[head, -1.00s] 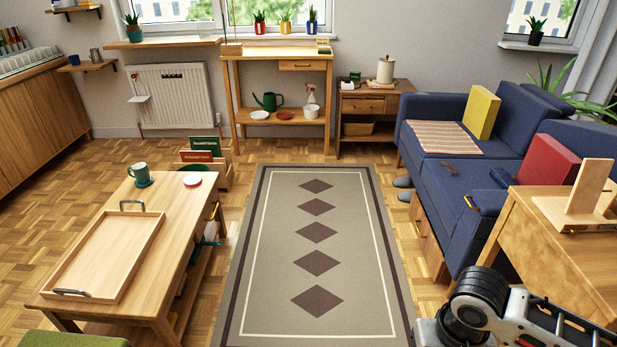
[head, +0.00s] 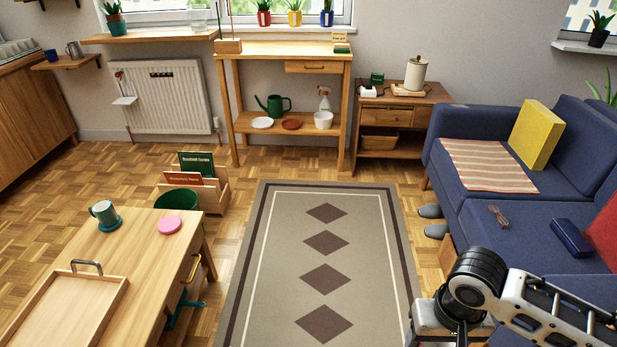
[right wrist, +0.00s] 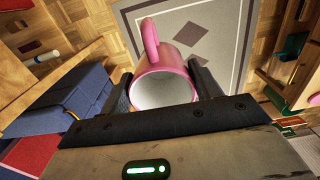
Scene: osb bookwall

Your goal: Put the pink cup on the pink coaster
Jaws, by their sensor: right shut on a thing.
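The pink cup (right wrist: 165,66) is between the fingers of my right gripper (right wrist: 164,88), which is shut on it. In the right wrist view its pale inside faces the camera and its handle points up in the picture. The pink coaster (head: 170,225) lies bare on the wooden coffee table (head: 150,262) at the left of the head view, away from the cup. My right arm shows at the lower right of the head view; its gripper and the cup are hidden there. My left gripper is in neither current view.
A wooden tray (head: 75,310) covers the table's near part. The rug (head: 365,270) is clear. The blue sofa (head: 480,215) stands on the right.

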